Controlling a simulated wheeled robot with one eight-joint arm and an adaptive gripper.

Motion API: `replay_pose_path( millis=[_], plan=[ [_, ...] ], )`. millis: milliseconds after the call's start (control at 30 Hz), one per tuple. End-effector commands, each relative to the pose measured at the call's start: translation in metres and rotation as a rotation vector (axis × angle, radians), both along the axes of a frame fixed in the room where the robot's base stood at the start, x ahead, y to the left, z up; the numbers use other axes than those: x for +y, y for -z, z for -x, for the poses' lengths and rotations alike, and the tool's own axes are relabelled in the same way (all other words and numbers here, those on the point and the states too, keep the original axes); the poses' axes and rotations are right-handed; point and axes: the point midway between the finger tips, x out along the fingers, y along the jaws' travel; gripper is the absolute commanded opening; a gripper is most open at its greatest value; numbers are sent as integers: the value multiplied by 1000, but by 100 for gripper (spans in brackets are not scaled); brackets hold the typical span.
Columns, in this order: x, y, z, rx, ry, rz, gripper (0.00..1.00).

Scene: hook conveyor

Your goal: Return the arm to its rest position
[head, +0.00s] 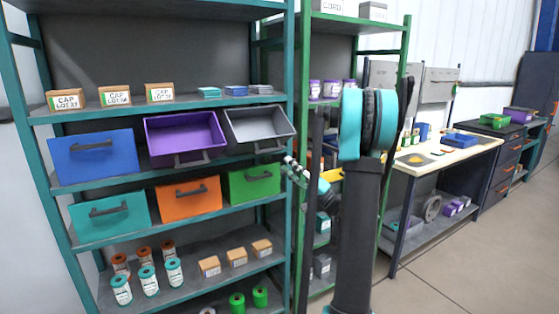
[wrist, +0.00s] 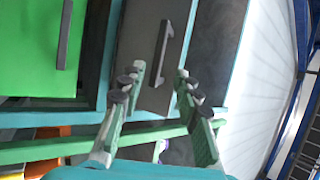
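My gripper (head: 293,170) is at the right end of the teal shelf rack, close to the grey bin (head: 262,121) and the green bin (head: 254,183). In the wrist view my gripper (wrist: 158,88) has its two green fingers apart with nothing between them. The grey bin's front and dark handle (wrist: 161,53) lie beyond the fingertips, and the green bin (wrist: 28,45) is at the left. Contact with either bin cannot be told. My arm (head: 357,220) stands bent in front of the green rack and hides part of it.
The teal rack (head: 170,186) also holds a blue bin (head: 93,157), a purple bin (head: 184,134) tipped open like the grey one, a teal bin (head: 109,217) and an orange bin (head: 188,199). A workbench (head: 455,150) stands at the right. Floor (head: 440,285) is clear in front of it.

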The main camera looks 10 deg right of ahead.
Motion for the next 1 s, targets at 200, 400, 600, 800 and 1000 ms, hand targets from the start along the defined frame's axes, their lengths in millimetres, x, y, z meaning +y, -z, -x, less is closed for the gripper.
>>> replay_pose_path(
  millis=[200, 400, 600, 800, 1000],
  plan=[
    [-10, 8, 10, 0, 0, 0, 33],
    [-11, 9, 11, 0, 0, 0, 33],
    [-3, 11, 12, 14, -8, 19, 33],
    [59, 39, 27, 154, -74, 216, 33],
    [124, 100, 73, 360, -149, 544, 33]
  ],
)
